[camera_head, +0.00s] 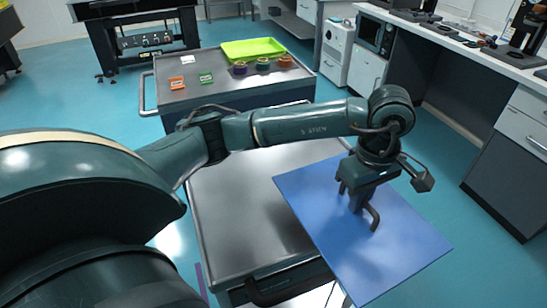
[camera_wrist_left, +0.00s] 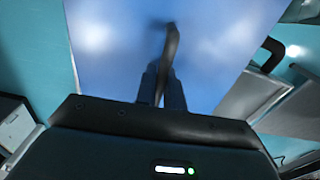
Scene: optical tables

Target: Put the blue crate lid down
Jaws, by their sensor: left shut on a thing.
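The blue crate lid (camera_head: 400,235) is a flat blue panel at the lower right of the head view. It overlaps the right part of a grey metal cart top (camera_head: 245,215) and reaches out past the cart's right edge. My left gripper (camera_head: 366,212) is above the lid, shut on its dark curved handle (camera_head: 375,217). In the left wrist view the lid (camera_wrist_left: 120,50) fills the upper middle, and the handle (camera_wrist_left: 171,50) runs up from between the fingers (camera_wrist_left: 162,88). I cannot tell whether the lid touches the cart. My right gripper is not in view.
A second cart behind carries a green tray (camera_head: 252,49), several small round items and small orange and green pieces (camera_head: 206,78). A white-topped bench (camera_head: 470,50) runs along the right. The left part of the near cart top is bare.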

